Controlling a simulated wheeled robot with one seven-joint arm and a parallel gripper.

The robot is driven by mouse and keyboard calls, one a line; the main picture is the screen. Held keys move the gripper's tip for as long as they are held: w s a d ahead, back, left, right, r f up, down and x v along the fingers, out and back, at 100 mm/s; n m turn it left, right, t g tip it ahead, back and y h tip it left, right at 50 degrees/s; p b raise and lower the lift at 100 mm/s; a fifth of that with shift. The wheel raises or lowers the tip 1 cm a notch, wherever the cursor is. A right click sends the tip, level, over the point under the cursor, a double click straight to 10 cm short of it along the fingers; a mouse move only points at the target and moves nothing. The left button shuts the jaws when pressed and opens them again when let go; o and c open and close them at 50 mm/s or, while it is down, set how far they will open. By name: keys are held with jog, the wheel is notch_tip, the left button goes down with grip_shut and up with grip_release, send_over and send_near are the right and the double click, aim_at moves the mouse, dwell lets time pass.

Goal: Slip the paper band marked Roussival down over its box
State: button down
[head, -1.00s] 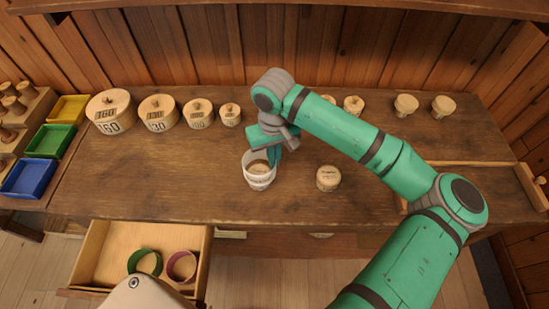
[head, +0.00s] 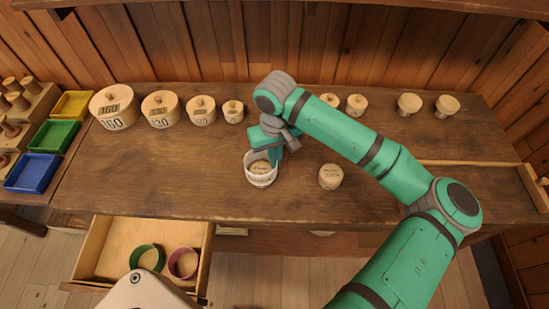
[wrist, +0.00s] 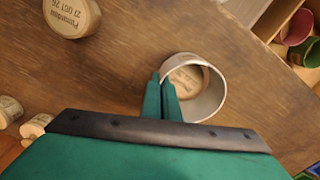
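The white paper band (head: 262,182) stands upright as a ring around a small round wooden box (head: 261,167) on the bench; its lettering is too small to read. The box's printed lid shows inside the ring, also in the wrist view (wrist: 187,82). I cannot tell whether the band's lower edge touches the bench. A second round box (head: 331,177) stands to the right, its lettered lid showing in the wrist view (wrist: 72,14).
Several lidded wooden boxes (head: 161,110) line the bench's back. Yellow, green (head: 54,137) and blue trays stand at left. An open drawer (head: 95,250) below holds a green ring (head: 147,258) and a purple ring (head: 183,263). The bench between the boxes is clear.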

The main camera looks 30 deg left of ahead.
jog(key=shift+s+f, duration=0.15)
jog(key=shift+f, duration=0.8)
dwell(0.9)
jog(key=c, duration=2)
grip_release()
jog(key=shift+c, duration=0.2)
jog(key=shift+s+a, duration=0.15)
jog(key=shift+c, duration=0.9)
jog(key=shift+o, duration=0.9)
jog(key=shift+r, duration=0.2)
jog(key=shift+c, duration=0.2)
jog(key=shift+o, duration=0.3)
jog(key=shift+r, duration=0.1)
jog(key=shift+o, duration=0.9)
jog(key=shift+r, duration=0.1)
jog(key=shift+w+r, duration=0.2)
jog(key=shift+r, duration=0.3)
